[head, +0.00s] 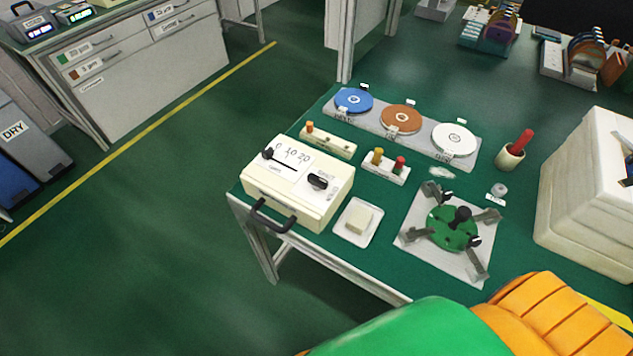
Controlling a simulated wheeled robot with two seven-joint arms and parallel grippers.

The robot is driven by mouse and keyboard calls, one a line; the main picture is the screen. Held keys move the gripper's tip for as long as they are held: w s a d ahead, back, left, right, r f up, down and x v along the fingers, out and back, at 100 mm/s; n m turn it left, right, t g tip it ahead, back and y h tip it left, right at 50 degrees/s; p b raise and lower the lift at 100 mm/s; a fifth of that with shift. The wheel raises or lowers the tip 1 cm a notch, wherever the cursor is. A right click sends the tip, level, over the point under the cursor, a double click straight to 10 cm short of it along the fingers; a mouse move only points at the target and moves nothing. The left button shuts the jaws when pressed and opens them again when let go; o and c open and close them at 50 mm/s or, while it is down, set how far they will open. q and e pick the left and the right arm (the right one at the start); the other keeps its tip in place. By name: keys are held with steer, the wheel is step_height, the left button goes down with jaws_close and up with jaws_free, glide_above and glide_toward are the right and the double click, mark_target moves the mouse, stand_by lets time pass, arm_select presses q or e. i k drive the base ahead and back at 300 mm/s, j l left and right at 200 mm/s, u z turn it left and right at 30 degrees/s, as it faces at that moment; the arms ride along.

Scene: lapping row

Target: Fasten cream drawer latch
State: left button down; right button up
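A cream box (272,203) with a black bar handle (268,217) on its front face stands at the near left corner of the green table. Its top has a white scale plate marked 0, 10, 20 with a dark slider knob (267,154) at the left end. Beside that, a black latch-like knob (318,182) sits on a second small plate with lettering too small to read surely. The front looks flush, but I cannot tell whether the drawer is fully closed or the latch fastened. Neither of my grippers is in view.
A white tray with a pale block (358,220) lies right of the box. Behind are short pegs on blocks (385,166) and three discs on a rack (402,118). A green clamp fixture (453,228), a cup with a red handle (510,156) and white foam blocks (585,190) stand right.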

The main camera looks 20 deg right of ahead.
mark_target(318, 183)
steer(key=j+z, duration=0.25)
steer(key=z, duration=0.15)
steer(key=j+z, duration=0.2)
steer(key=z, duration=0.15)
steer(key=k+j+z, duration=0.15)
steer(key=z, duration=0.25)
